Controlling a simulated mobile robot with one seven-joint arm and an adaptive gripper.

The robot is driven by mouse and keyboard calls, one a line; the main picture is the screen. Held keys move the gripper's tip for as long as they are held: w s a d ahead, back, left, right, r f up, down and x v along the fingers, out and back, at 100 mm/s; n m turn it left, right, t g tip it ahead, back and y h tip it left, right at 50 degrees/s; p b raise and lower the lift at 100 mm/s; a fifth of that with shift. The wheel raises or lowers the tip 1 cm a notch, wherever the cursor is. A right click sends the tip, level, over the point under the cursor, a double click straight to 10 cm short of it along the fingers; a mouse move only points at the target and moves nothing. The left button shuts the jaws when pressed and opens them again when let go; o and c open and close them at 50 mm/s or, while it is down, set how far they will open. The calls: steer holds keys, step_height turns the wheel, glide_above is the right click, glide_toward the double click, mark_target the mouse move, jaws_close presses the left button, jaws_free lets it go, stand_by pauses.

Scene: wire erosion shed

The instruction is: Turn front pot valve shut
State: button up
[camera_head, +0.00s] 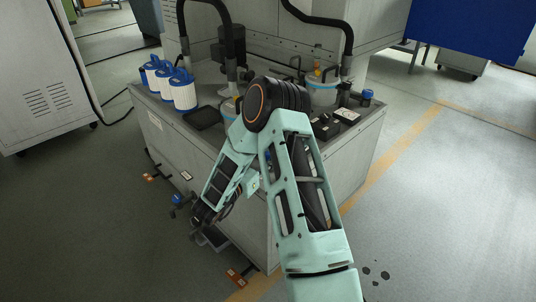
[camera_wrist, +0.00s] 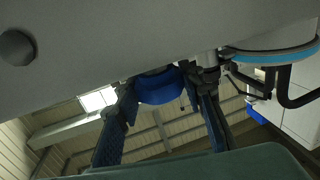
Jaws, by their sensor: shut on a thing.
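The front pot valve shows as a blue knob (camera_head: 177,199) low at the front left of the grey cabinet. In the wrist view the blue knob (camera_wrist: 160,90) sits between the two fingers. My gripper (camera_head: 192,212) reaches down in front of the cabinet and is shut on this knob; the fingers (camera_wrist: 158,82) show on either side of it. The arm hides part of the cabinet front, and the knob's stem and turn angle cannot be made out.
A tagged orange item (camera_head: 236,278) is near the floor.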

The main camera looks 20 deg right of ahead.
steer(key=shift+m+g+h+b, duration=0.3)
steer(key=shift+m+g+h, duration=0.35)
steer(key=shift+m+g, duration=0.7)
steer(key=shift+m+g+h+b, duration=0.25)
steer(key=shift+m+g+h, duration=0.45)
steer(key=shift+g, duration=1.15)
steer(key=o, duration=1.2)
steer(key=shift+d, duration=0.1)
steer(key=a, duration=0.4)
steer(key=s+a, duration=0.1)
steer(key=a, duration=0.3)
steer(key=s+a, duration=0.1)
steer(key=a, duration=0.3)
